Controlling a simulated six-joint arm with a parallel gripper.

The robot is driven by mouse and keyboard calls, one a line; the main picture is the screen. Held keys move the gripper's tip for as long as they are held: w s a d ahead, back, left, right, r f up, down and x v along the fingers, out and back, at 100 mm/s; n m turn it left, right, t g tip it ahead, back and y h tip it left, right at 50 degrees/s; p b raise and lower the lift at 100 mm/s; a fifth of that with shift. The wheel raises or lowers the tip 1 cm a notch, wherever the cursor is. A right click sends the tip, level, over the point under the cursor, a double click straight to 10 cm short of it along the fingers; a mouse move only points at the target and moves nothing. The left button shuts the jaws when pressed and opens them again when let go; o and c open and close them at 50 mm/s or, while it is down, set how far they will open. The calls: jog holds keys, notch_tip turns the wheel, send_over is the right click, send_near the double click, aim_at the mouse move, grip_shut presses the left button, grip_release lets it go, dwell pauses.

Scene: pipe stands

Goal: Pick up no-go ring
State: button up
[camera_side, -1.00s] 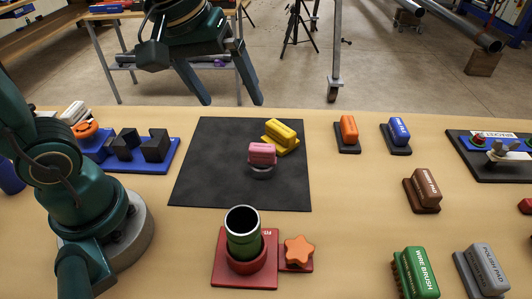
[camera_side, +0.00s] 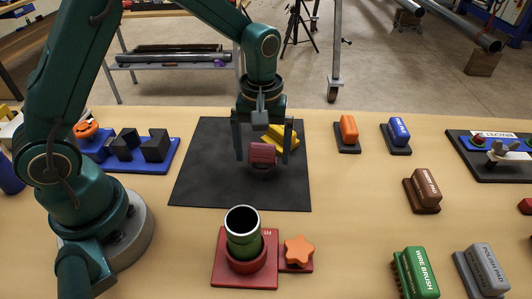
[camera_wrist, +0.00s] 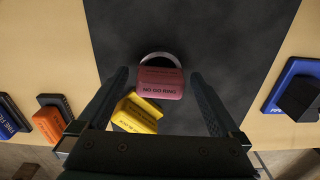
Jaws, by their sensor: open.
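The no-go ring (camera_side: 262,153) is a pink-red block labelled "NO GO RING" with a grey metal ring under it, on the black mat (camera_side: 205,165). It also shows in the wrist view (camera_wrist: 161,82), its label facing the camera and the ring's curved edge at its far side. My gripper (camera_side: 263,160) is open and points down, its fingers on either side of the no-go ring. In the wrist view the fingers (camera_wrist: 160,82) stand apart from the block, with gaps on both sides. I cannot tell the exact fingertip height above the mat.
A yellow block (camera_side: 285,137) sits just behind the no-go ring, close to the right finger; it shows between the fingers in the wrist view (camera_wrist: 137,112). A green pipe in a red stand (camera_side: 228,272) is in front. The mat's left part is bare.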

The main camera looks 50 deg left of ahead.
jog(key=shift+f, duration=0.75)
jog(key=c, duration=1.5)
